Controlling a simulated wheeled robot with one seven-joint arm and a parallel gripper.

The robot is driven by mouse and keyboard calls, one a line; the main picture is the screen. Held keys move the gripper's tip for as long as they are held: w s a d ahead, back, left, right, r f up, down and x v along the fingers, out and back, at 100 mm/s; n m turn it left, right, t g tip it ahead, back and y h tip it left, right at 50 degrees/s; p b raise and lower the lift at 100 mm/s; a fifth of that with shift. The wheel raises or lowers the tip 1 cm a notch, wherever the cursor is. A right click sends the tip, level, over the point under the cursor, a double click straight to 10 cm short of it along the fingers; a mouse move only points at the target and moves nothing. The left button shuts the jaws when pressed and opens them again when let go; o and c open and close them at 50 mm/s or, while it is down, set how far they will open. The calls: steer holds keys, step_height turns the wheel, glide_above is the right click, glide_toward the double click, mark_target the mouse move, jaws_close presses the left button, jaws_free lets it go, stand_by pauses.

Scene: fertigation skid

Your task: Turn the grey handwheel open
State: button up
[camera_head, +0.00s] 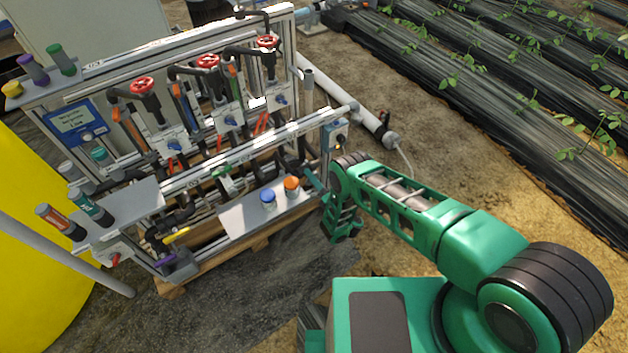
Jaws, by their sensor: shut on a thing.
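I cannot make out a grey handwheel in the head view. Three red handwheels stand along the top of the skid: one at the left (142,86), one in the middle (208,62) and one at the right (267,42). My green arm reaches from the lower right to the right front end of the skid, and its far links bend down there. I cannot make out the fingers of my gripper. My own arm hides the spot at its end, and anything held there.
A grey shelf (240,222) at the skid's front carries a blue-capped piece (268,197) and an orange-capped piece (291,186). A yellow tank (35,250) stands at the left. A white pipe (350,103) lies on the ground behind. Planted black rows (480,110) fill the upper right.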

steer(key=n, duration=0.4)
steer(key=shift+s+f+n, duration=0.1)
steer(key=shift+n, duration=0.3)
steer(key=shift+d, duration=0.1)
steer(key=o, duration=1.1)
